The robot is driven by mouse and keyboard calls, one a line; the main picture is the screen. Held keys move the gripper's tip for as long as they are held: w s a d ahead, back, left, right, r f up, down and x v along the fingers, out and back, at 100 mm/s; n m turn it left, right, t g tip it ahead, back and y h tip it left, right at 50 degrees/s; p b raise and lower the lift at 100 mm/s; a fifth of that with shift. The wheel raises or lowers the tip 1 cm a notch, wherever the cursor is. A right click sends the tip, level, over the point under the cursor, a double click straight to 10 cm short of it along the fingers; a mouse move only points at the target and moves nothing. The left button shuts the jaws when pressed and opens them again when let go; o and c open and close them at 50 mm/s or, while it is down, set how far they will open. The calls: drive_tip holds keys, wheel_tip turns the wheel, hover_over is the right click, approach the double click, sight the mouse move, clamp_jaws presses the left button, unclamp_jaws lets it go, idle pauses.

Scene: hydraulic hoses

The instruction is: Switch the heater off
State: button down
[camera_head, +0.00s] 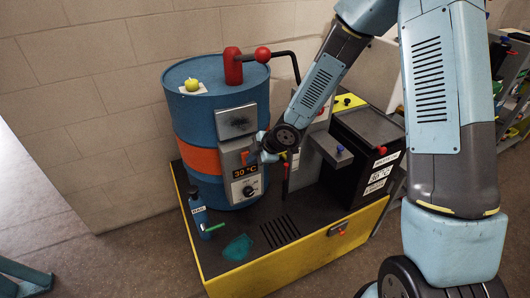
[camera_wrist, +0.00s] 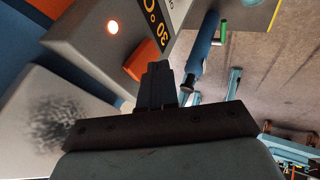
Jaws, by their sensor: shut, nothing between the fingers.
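The heater control box (camera_head: 229,160) is a grey box on the front of the blue drum with an orange band. Contact cannot be told.
The blue drum (camera_head: 190,120) stands on a yellow-edged platform (camera_head: 255,275). A red-knobbed lever (camera_head: 263,55) is above. A black tank (camera_head: 365,150) stands right of my gripper.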

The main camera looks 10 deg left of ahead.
drive_tip(key=s+v, duration=0.1)
drive_tip(key=v, duration=1)
drive_tip(key=shift+s+d+f, duration=0.2)
drive_tip(key=shift+d+f, duration=0.05)
drive_tip(key=shift+f, duration=0.05)
idle(0.5)
drive_tip(key=shift+r, duration=0.1)
idle(0.6)
drive_tip(key=shift+a+f, duration=0.2)
drive_tip(key=shift+f, duration=0.7)
drive_tip(key=shift+s+d+r+g, duration=0.2)
drive_tip(key=shift+d+r+g, duration=0.1)
drive_tip(key=shift+r, duration=0.1)
